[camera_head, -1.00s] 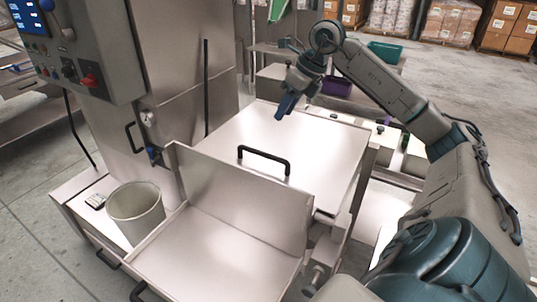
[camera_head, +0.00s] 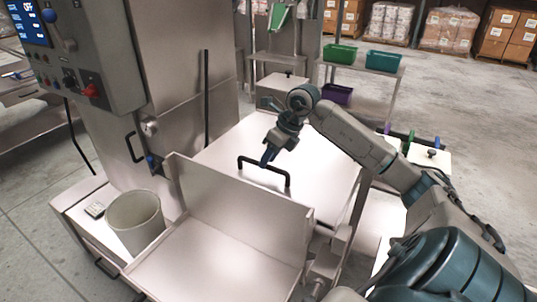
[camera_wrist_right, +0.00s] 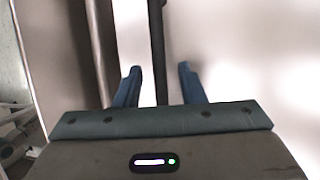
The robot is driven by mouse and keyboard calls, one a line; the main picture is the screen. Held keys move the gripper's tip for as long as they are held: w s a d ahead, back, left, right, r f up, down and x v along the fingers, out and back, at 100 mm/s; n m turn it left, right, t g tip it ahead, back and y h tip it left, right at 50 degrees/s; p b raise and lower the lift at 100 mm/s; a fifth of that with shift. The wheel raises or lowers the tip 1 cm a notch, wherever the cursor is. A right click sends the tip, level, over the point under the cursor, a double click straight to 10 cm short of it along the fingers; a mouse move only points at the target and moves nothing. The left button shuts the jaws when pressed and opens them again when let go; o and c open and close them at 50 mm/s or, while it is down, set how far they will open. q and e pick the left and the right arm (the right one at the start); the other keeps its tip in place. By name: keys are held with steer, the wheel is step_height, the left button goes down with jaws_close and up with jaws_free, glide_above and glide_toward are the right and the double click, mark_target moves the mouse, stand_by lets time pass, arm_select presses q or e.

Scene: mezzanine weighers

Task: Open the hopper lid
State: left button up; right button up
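The hopper lid (camera_head: 325,170) is a flat, pale metal panel that lies closed behind an upright metal plate. A black bar handle (camera_head: 248,158) stands on it near that plate. My right gripper (camera_head: 268,158) is at the handle in the head view. In the right wrist view its two blue fingers (camera_wrist_right: 159,88) are apart, with the black handle bar (camera_wrist_right: 157,45) running between them. I see a gap on both sides of the bar, so the gripper is open around or just above it. My left gripper is not in view.
An open metal tray (camera_head: 215,262) with the upright plate (camera_head: 240,205) is in front of the lid. A pale bucket (camera_head: 135,220) stands at its left. A control cabinet (camera_head: 90,50) rises at left. Green bins (camera_head: 383,56) sit on a rack behind.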

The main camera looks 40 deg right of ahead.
steer(key=shift+w+a+f, duration=0.1)
steer(key=shift+a+f, duration=0.05)
steer(key=shift+f, duration=0.25)
steer(key=shift+c, duration=0.3)
jaws_close()
steer(key=shift+r, duration=0.1)
